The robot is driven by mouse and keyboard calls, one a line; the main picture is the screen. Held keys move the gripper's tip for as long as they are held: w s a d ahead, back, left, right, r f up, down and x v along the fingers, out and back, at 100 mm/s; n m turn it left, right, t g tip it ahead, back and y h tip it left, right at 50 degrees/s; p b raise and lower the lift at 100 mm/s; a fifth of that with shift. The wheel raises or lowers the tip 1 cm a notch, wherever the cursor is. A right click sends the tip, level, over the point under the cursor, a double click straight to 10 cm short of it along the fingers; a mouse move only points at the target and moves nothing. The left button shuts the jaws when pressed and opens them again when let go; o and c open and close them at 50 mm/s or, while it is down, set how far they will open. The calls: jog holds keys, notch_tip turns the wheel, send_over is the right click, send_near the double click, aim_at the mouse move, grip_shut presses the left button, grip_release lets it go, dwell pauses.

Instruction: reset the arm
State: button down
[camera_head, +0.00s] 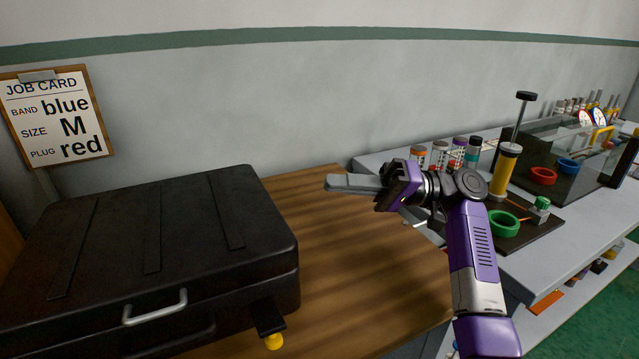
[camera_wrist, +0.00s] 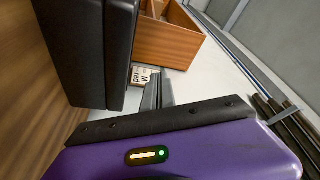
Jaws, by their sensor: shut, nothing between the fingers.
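My purple arm reaches in from the lower right in the head view. My gripper (camera_head: 337,183) points left, above the wooden table top (camera_head: 350,270), to the right of the black case. Its grey fingers are together with nothing between them. The fingers also show in the wrist view (camera_wrist: 158,90), above my purple wrist housing. What lies directly behind my arm on the right bench is hidden.
A closed black case (camera_head: 150,250) fills the left of the table. A job card (camera_head: 55,115) reads blue, M, red. The right bench (camera_head: 380,165) carries several jars, a yellow pump-like stand (camera_head: 505,172), a green ring (camera_head: 503,223) and a clear-walled box (camera_head: 575,155). A wooden box (camera_wrist: 168,42) shows in the wrist view.

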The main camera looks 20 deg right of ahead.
jog(key=shift+d+f, duration=0.2)
jog(key=shift+d, duration=0.55)
